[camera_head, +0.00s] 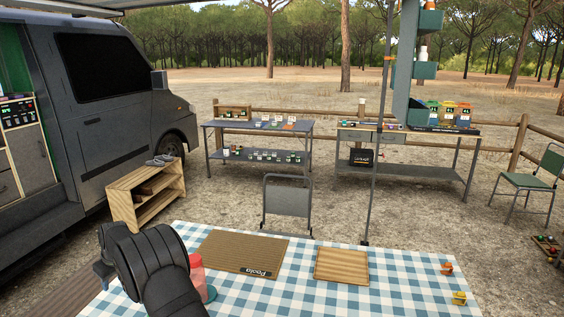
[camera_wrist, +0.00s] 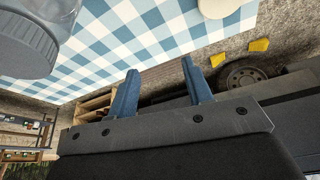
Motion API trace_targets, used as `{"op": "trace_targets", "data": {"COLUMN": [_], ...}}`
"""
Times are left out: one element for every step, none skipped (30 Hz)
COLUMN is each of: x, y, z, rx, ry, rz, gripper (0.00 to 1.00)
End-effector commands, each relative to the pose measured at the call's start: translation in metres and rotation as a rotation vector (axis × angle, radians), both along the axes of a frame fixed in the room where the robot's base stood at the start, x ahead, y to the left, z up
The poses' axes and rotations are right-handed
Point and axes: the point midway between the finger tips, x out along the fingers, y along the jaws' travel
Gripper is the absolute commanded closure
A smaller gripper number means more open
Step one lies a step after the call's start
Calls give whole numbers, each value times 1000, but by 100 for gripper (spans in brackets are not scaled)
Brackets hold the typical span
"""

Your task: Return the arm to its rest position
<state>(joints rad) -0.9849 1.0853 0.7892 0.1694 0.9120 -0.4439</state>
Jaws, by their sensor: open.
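My arm (camera_head: 155,265) is bent over the left front of the checked table. Its fingertips cannot be made out in the head view. In the wrist view my gripper (camera_wrist: 162,92) shows two blue fingers, spread apart with nothing between them. The fingers point towards the edge of the blue-and-white tablecloth (camera_wrist: 130,45). A clear jar (camera_wrist: 28,38) is at the upper left of the wrist view, apart from the fingers. In the head view a red-topped container (camera_head: 196,268) stands partly hidden just right of my arm.
On the tablecloth (camera_head: 370,290) lie a brown mat (camera_head: 240,252), a wooden board (camera_head: 341,266) and two small yellow and orange items (camera_head: 459,298) at right. A folding chair (camera_head: 288,200) and thin pole (camera_head: 376,150) stand behind. A van (camera_head: 95,90) and wooden shelf (camera_head: 146,192) are left.

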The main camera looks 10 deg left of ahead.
Motion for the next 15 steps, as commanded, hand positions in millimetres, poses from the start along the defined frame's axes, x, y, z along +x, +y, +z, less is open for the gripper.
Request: {"op": "trace_targets", "data": {"x": [3,5,8,9,11,13,15,16,18,20,21,23,24,25,27], "y": [4,7,10,11,14,16,18,20,23,25,27,29,31,32,34], "z": [-2,-3,-4,-5,-5,-6,-7,-8,-8,-9,-10,-11,-12,-13,-14], "rx": [-1,0,1,0,0,1,1,1,3,3,2,4,4,4,6], "ry": [1,1,0,0,0,0,0,0,0,0,1,0,0,-1,-1], "rz": [12,19,29,37,44,54,63,70,80,89,97,106,115,124,134], "gripper": [54,54,54,54,54,54,54,54,54,54,54,54,54,54,54]}}
